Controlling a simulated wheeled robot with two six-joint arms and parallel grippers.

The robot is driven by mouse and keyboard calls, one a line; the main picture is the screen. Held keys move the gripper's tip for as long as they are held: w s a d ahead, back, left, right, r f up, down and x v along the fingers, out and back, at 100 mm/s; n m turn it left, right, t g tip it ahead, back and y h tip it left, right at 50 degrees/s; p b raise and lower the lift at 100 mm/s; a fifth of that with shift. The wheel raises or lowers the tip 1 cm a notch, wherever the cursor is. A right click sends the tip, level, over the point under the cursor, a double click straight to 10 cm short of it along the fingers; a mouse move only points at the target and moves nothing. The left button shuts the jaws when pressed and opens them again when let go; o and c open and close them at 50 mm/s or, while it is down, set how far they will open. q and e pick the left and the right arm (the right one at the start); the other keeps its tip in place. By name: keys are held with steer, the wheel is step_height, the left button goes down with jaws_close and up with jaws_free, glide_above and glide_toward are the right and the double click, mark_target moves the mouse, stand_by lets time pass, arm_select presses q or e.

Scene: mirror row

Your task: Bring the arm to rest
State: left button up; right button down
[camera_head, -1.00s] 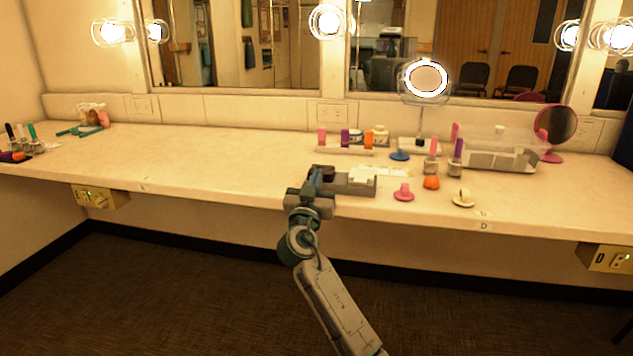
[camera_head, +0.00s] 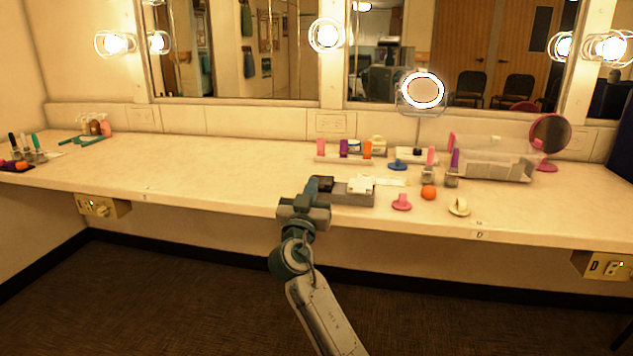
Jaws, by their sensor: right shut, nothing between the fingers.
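My right arm comes in from the bottom of the head view and reaches up to the counter's front edge. My right gripper (camera_head: 308,200) is at the front edge of the white counter (camera_head: 215,170), just left of a small grey tray (camera_head: 352,198). Its jaws are shut with nothing held. I cannot tell whether the gripper touches the tray or the counter. My left gripper is not in view.
Right of the gripper stand a pink item (camera_head: 401,203), an orange ball (camera_head: 428,193), a cream item (camera_head: 459,207), a clear bin (camera_head: 495,163) and a round pink mirror (camera_head: 549,135). A lit ring mirror (camera_head: 422,90) stands behind. The counter's left middle is clear.

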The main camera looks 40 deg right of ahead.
steer(key=v, duration=0.5)
steer(key=shift+f, duration=0.1)
